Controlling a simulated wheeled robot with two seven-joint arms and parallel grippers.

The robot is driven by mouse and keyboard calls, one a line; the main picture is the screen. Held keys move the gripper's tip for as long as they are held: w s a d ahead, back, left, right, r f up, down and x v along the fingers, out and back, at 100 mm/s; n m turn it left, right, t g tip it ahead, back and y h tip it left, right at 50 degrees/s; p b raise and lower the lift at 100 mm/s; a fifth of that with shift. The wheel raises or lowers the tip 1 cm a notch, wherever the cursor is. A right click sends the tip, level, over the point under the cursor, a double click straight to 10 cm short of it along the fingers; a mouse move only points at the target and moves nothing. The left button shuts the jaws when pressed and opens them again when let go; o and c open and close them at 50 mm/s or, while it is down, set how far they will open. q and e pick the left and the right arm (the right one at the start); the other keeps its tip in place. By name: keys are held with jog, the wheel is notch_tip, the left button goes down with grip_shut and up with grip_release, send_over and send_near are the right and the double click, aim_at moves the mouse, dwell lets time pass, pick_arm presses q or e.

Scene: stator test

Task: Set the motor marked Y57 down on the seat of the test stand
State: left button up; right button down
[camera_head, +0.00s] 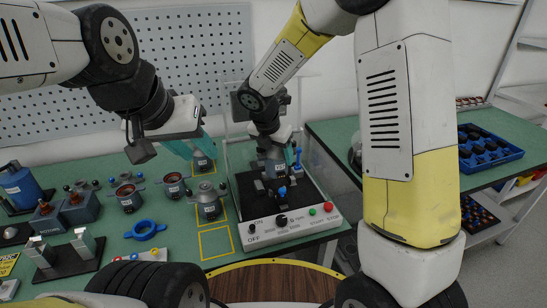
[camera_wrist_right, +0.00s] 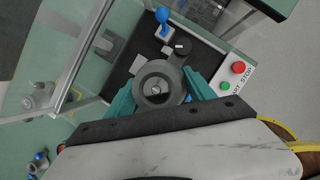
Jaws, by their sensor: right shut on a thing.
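The test stand has a black bed (camera_head: 245,197) and a white control panel (camera_head: 292,228). My right gripper (camera_head: 276,158) is over the bed, shut on a grey motor (camera_head: 271,167). In the right wrist view, the motor (camera_wrist_right: 160,83) is seen from above, upright between the teal fingers (camera_wrist_right: 161,96). Its marking cannot be read, and the seat under it is hidden. I cannot tell whether its base touches the seat. A blue-handled clamp (camera_head: 282,191) is at the front of the motor; the right wrist view also shows a blue handle (camera_wrist_right: 163,16). My left gripper (camera_head: 197,153) is open and empty, above the rear of the table.
Several other motors, including one with a label (camera_head: 208,204), stand left of the stand. Clear guard panels (camera_wrist_right: 75,60) flank the bed. A blue tray (camera_head: 490,150) is on the right table.

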aim_at(274, 154)
jog(key=w, duration=0.2)
jog(key=shift+w+a, duration=0.4)
notch_tip(274, 154, down, 2)
jog(key=shift+s, duration=0.1)
jog(key=shift+w+f, duration=0.2)
jog(key=shift+f, duration=2.25)
jog(key=shift+f, duration=0.4)
jog(key=shift+f, duration=0.2)
jog(key=shift+c, duration=1.6)
grip_release()
